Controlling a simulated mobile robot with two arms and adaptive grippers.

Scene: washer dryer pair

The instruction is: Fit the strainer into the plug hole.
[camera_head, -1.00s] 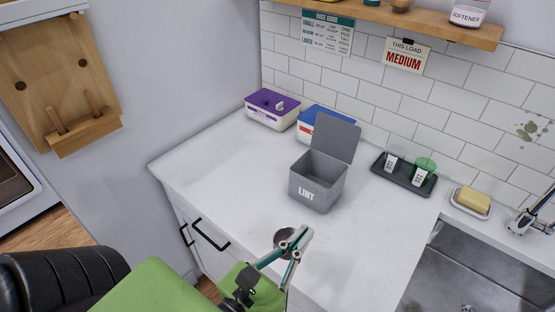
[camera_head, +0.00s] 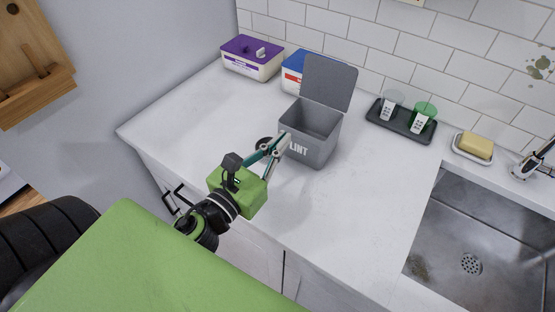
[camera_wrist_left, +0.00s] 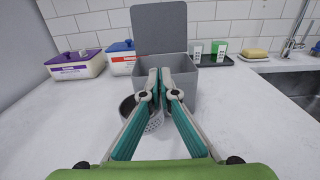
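The strainer is a dark, round metal cup (camera_head: 264,143) with a perforated side, beside the front left of the grey lint bin. In the left wrist view the strainer (camera_wrist_left: 154,122) shows below and partly behind the fingers. My left gripper (camera_head: 284,140) has its fingertips together at the strainer's rim and appears shut on it. The left gripper also shows in the left wrist view (camera_wrist_left: 159,76). Whether the strainer touches the counter is unclear. The plug hole (camera_head: 471,264) is a round, perforated drain in the sink floor at the right. My right gripper is not in view.
The lint bin (camera_head: 318,152) stands open-lidded close to my left fingers. Purple-lidded (camera_head: 252,62) and blue-lidded (camera_head: 293,76) tubs, a cup tray (camera_head: 388,128) and a soap dish (camera_head: 463,153) line the back. Counter (camera_head: 365,215) between bin and sink (camera_head: 437,220) is clear.

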